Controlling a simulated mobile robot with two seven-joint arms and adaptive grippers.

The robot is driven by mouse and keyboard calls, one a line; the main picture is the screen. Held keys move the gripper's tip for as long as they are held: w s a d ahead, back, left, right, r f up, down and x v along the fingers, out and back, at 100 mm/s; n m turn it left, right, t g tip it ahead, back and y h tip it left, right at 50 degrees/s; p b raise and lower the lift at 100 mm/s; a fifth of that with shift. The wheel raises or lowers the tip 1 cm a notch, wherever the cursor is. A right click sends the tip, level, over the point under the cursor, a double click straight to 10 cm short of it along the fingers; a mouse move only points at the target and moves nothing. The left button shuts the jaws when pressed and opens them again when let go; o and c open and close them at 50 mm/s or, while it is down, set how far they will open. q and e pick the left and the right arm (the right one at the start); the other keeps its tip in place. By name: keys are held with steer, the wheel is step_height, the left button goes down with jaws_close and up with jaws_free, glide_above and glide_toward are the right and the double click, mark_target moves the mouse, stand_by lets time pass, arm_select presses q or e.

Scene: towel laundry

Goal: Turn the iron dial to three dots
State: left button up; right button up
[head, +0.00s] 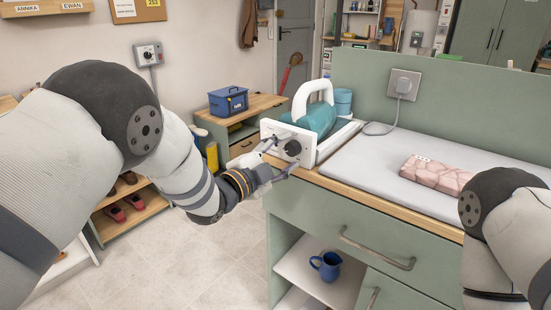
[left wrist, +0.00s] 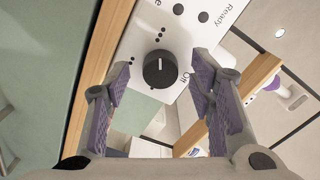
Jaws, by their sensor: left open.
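The iron station has a white panel (head: 272,129) with a round black dial (head: 292,148), at the near left end of the counter. In the left wrist view the dial (left wrist: 160,69) has a white pointer line towards the picture's top, roughly at a group of three dots (left wrist: 160,35). "Off" (left wrist: 184,78) is printed right of the dial, with other dots on the left and below. My left gripper (head: 280,158) is open at the panel, its fingers on either side of the dial with gaps; it also shows in the left wrist view (left wrist: 160,75). My right gripper is out of view.
The teal iron (head: 317,119) with a white handle rests behind the panel. A grey ironing surface (head: 360,160) holds a folded pink patterned cloth (head: 434,174). A blue box (head: 228,101) stands on a low cabinet, and a blue jug (head: 326,265) sits on the shelf below.

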arm_select(q)
steer(key=v, duration=1.1)
steer(key=shift+s+a, duration=0.1)
steer(key=s+a+f+n+g+y, duration=0.35)
steer(key=s+f, duration=0.25)
steer(key=f, duration=0.2)
steer(key=s+a+f+n+g+y, duration=0.2)
steer(key=s+a+f+n, duration=0.3)
steer(key=f, duration=0.4)
steer(key=s+a+f+n+g+y, duration=0.2)
steer(key=s+f+n+y, duration=0.15)
steer(key=s+f, duration=0.4)
steer(key=s+a+f+n+g, duration=0.1)
steer(key=s+f+n+g, duration=0.1)
steer(key=s, duration=0.6)
steer(key=s+a+f+n+g+y, duration=0.1)
steer(key=s+a+f+n+g, duration=0.1)
steer(key=s, duration=0.6)
steer(key=s+a+f+n+g, duration=0.1)
steer(key=s+n+g, duration=0.3)
steer(key=s, duration=0.4)
steer(key=shift+s+a+f+g+y, duration=0.25)
steer(key=shift+s+f+g+y, duration=0.1)
steer(key=shift+s+f, duration=0.1)
